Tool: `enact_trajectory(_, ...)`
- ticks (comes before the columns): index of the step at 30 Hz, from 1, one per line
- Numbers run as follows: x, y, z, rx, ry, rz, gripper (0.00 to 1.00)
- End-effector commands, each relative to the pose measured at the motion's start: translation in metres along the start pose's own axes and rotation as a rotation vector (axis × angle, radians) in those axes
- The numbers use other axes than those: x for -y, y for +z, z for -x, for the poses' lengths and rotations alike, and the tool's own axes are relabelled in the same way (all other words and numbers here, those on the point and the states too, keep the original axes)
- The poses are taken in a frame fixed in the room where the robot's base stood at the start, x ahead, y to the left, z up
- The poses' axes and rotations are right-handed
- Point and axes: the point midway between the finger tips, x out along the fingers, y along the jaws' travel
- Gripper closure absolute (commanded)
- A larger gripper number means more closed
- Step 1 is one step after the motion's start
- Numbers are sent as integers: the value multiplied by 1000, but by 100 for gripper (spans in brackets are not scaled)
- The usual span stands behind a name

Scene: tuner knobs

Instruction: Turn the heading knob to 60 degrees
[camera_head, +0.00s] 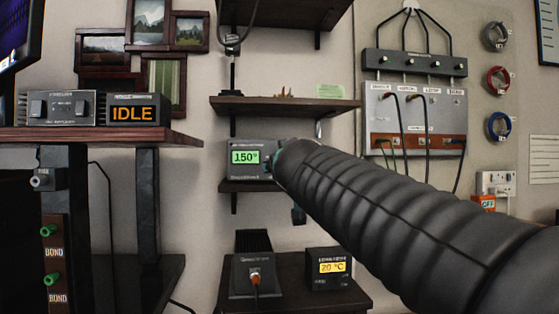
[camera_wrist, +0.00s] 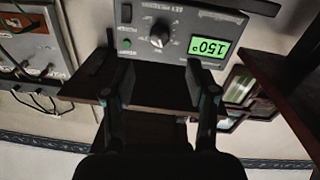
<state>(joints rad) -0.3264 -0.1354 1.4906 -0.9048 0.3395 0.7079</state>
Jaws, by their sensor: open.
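In the picture the knob lies above and between the fingertips; I cannot tell the remaining distance.
A wooden shelf (camera_head: 290,105) sits just above the unit. A cabled panel (camera_head: 415,112) hangs at right. An IDLE display (camera_head: 133,113) is at left.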

Motion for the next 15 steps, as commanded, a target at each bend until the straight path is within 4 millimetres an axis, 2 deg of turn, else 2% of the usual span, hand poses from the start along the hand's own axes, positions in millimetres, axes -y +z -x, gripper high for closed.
enact_trajectory(1,-1,-1,-11,3,1,1,43)
enact_trajectory(6,-1,-1,-43,3,1,1,43)
enact_trajectory(15,-1,-1,-83,2,1,0,43)
